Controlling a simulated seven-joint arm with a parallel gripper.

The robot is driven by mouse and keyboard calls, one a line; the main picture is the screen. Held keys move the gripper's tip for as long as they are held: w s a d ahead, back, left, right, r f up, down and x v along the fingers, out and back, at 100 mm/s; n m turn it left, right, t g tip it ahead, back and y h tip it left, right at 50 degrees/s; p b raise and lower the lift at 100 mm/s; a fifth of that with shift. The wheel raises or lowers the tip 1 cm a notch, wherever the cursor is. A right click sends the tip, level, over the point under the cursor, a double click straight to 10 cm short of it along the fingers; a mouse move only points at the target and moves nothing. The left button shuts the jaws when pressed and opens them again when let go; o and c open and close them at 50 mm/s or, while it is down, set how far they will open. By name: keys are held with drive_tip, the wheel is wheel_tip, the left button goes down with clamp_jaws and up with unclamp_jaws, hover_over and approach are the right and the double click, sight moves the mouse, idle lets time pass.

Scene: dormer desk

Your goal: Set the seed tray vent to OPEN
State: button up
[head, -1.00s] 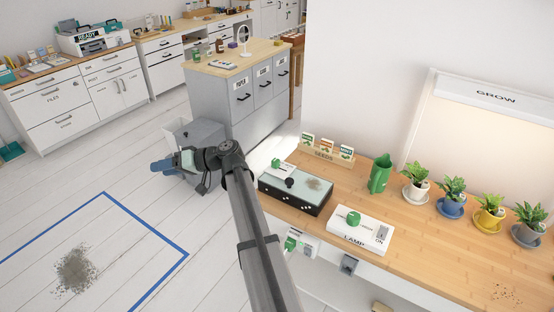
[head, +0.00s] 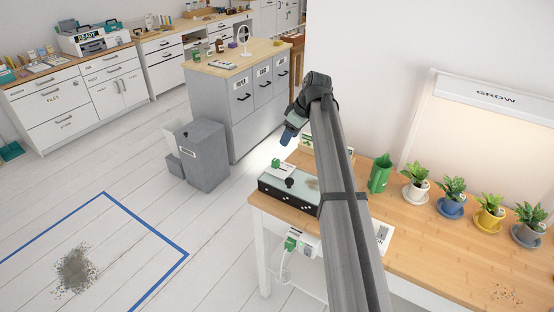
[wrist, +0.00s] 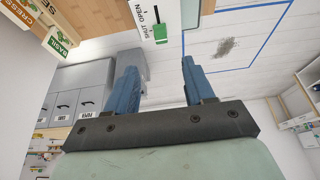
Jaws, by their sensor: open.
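The seed tray (head: 290,197) is a dark box with a pale lid and a black knob, at the left end of the wooden desk. A green vent slider (head: 276,163) sits at its back left corner. In the wrist view the slider (wrist: 160,33) is at the lower end of a white plate (wrist: 149,14) with a slot and the words SHUT and OPEN. My gripper (head: 287,136) is above and behind the tray, apart from the slider. Its blue fingers (wrist: 158,68) are open and empty.
Seed packets (wrist: 57,42) stand beside the vent. A grey bin (head: 201,155) stands on the floor to the left.

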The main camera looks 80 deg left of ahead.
sight(276, 160)
drive_tip(key=x, duration=1.3)
drive_tip(key=shift+s, duration=0.1)
drive_tip(key=shift+c, duration=0.5)
clamp_jaws()
